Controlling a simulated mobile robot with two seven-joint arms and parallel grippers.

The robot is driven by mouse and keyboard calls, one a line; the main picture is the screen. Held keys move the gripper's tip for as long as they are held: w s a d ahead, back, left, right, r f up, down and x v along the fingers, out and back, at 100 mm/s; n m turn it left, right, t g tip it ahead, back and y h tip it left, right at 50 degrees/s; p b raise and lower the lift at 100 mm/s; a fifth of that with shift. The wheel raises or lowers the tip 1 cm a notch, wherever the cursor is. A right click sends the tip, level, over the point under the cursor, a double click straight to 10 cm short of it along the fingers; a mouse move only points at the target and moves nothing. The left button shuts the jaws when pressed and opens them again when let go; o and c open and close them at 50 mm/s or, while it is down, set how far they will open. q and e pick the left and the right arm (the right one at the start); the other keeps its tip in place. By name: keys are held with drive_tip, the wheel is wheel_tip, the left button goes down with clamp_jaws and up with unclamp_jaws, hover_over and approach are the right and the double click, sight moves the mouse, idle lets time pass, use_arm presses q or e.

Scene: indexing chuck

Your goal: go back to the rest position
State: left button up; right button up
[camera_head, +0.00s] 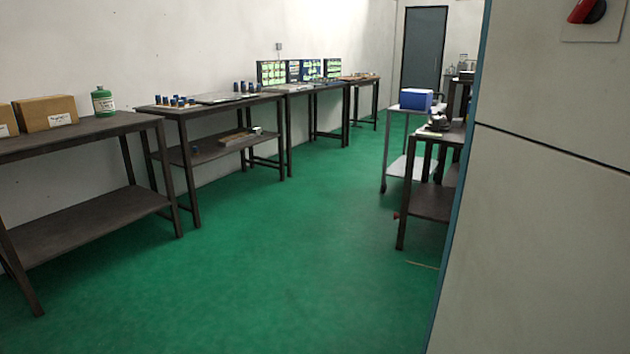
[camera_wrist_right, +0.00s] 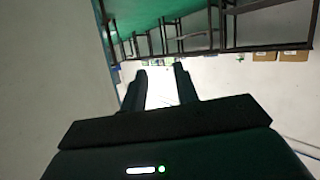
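My right gripper (camera_wrist_right: 161,78) shows in the right wrist view. Its two dark fingers stand apart with nothing between them, and a pale wall shows through the gap. The camera picture is turned over, with the green floor at the top. Neither gripper shows in the head view, and my left gripper is in no view.
In the head view, dark workbenches line the left wall, with cardboard boxes (camera_head: 47,113) and a green bottle (camera_head: 103,102) on the nearest. A large pale cabinet (camera_head: 545,220) stands close on the right. A blue box (camera_head: 416,99) sits on a cart. The green floor (camera_head: 290,240) between is clear.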

use_arm(q)
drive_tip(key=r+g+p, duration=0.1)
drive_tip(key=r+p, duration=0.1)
drive_tip(key=p, duration=0.7)
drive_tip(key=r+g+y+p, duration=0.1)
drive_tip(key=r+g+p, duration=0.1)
drive_tip(key=p, duration=0.8)
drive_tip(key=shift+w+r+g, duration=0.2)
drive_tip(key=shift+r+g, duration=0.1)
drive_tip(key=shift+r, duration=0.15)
use_arm(e)
drive_tip(key=s+a+r+g+y, duration=0.1)
drive_tip(key=s+r+g, duration=0.2)
drive_tip(key=s+r, duration=0.3)
drive_tip(key=shift+s+r, duration=0.35)
drive_tip(key=shift+r, duration=0.35)
drive_tip(key=shift+a, duration=0.1)
